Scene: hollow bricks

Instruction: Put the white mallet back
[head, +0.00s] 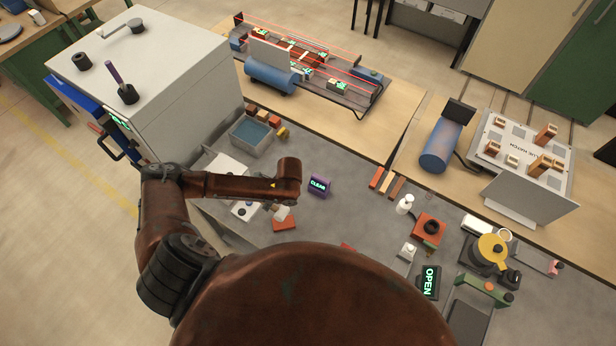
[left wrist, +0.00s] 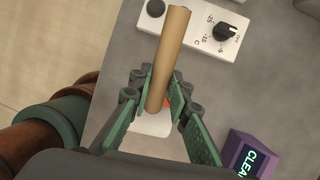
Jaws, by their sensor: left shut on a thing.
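The white mallet shows in the left wrist view as a pale wooden handle (left wrist: 169,55) with a white head (left wrist: 153,125) below the fingers. My left gripper (left wrist: 160,98) is shut on the handle, with a green finger on each side. In the head view, a small white part of the mallet (head: 281,213) shows under the end of my left arm, close to an orange-red brick (head: 285,225). I cannot tell whether the head touches anything. The arm hides most of the gripper in the head view. My right gripper is not in view.
A white dial box (left wrist: 222,35) lies beside the handle. A purple CLEAR block (head: 319,185) stands to the right. A grey-blue tray (head: 251,137) and a large grey oven (head: 150,75) are farther back. Bench right of the CLEAR block is partly clear.

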